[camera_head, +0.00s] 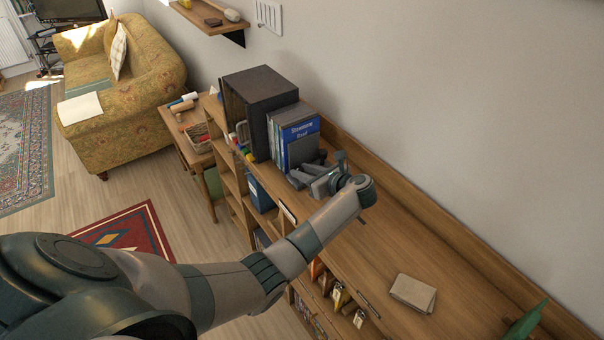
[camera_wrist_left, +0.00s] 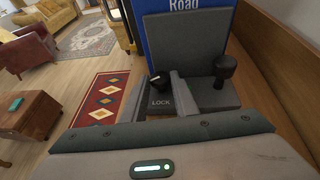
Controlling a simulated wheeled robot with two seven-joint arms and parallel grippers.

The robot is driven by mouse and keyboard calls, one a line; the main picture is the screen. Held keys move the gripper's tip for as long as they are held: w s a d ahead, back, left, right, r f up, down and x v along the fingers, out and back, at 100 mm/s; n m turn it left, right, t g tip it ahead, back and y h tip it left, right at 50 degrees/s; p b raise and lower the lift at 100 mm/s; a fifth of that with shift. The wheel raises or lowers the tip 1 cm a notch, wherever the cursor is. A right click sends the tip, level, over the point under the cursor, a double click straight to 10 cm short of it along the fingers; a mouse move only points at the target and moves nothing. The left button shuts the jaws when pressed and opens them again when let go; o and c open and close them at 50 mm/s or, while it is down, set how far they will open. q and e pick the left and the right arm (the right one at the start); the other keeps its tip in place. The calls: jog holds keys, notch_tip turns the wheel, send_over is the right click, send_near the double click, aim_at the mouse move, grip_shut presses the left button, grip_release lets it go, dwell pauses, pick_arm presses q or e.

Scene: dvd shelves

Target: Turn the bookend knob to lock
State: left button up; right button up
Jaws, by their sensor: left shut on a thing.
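The dark grey bookend (camera_head: 304,174) stands on the shelf top against a row of books. In the left wrist view its plate (camera_wrist_left: 188,42) is behind a base with a white "LOCK" label (camera_wrist_left: 160,103). A small black knob (camera_wrist_left: 158,82) with a light mark sits just beyond the label. A second black, round-headed post (camera_wrist_left: 225,68) stands to its right. My left gripper (camera_head: 325,181) reaches the bookend from the front. In the left wrist view its fingers (camera_wrist_left: 160,86) are shut on the small knob, one on each side. My right gripper is not in view.
Blue books (camera_head: 301,142) and a dark box (camera_head: 262,95) stand behind the bookend. The wooden shelf top (camera_head: 385,240) is mostly clear nearer me, with a beige book (camera_head: 413,293) lying on it. A green object (camera_head: 527,320) is at the lower right. The wall runs along the right.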

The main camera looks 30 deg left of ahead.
pick_arm(q)
jog(key=shift+w+d+f+n+g+b, duration=0.15)
jog(key=shift+w+n+g+b, duration=0.15)
jog(key=shift+n+g, duration=0.25)
jog(key=n+g+b, duration=0.2)
jog(key=g+b, duration=0.1)
jog(key=n+g+b, duration=0.1)
jog(key=b, duration=0.1)
jog(key=shift+w+f+n, duration=0.15)
jog(key=shift+w+n, duration=0.1)
jog(key=shift+w, duration=0.05)
jog(key=shift+w+r+n+g+b, duration=0.15)
jog(key=shift+r+n+g+b, duration=0.1)
jog(key=shift+n+g+b, duration=0.8)
jog(key=o, duration=1)
jog(key=shift+r, duration=0.1)
jog(key=shift+a, duration=0.2)
jog(key=shift+r+m, duration=0.1)
jog(key=shift+m, duration=0.15)
